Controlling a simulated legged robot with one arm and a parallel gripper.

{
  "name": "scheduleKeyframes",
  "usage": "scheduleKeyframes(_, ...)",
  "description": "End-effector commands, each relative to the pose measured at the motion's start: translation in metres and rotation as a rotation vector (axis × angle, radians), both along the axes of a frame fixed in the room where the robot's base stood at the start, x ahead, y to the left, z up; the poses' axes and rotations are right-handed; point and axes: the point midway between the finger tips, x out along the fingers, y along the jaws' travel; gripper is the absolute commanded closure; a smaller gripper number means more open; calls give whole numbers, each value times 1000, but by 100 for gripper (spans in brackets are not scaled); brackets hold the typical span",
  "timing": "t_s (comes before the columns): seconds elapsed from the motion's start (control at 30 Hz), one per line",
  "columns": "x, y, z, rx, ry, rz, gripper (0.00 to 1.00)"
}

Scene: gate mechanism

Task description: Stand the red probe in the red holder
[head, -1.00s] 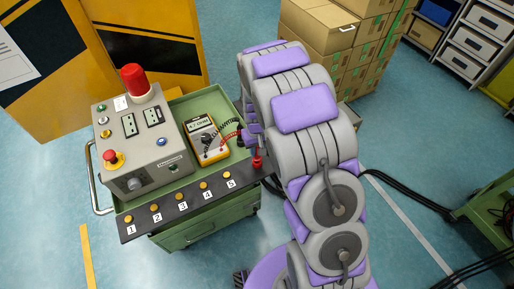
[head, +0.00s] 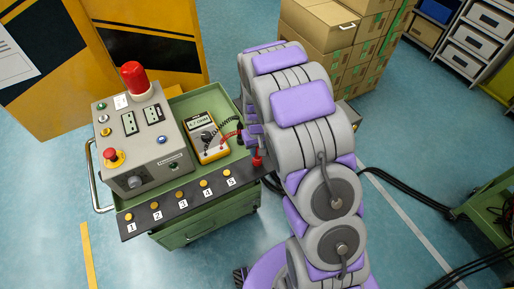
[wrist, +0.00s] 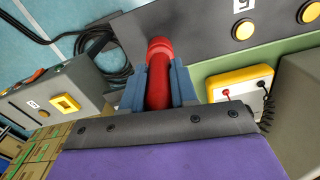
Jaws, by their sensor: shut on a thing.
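My gripper (wrist: 158,88) is shut on a red probe (wrist: 159,72), held between its two blue-grey fingers in the wrist view. The probe's red end points away over the dark strip of the cart. In the head view my gripper (head: 252,134) is partly hidden by my arm, at the cart's right side. A small red piece (head: 257,161) shows just below it, by the strip's right end near label 5. I cannot tell there whether this is the probe, the red holder, or both. No separate red holder is clear in the wrist view.
The green cart (head: 205,222) carries a grey control box (head: 140,145) with a red beacon (head: 133,78) and a yellow meter (head: 207,138) with red and black leads. Numbered yellow buttons line the dark strip (head: 170,209). Cardboard boxes (head: 325,30) stand behind my arm.

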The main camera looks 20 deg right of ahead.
Motion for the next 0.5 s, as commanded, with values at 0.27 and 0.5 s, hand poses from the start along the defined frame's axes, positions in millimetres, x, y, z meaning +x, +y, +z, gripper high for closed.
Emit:
scheduleKeyframes(0.27,0,0,-4,0,0,0,100)
scheduleKeyframes(0.5,0,0,-4,0,0,0,62)
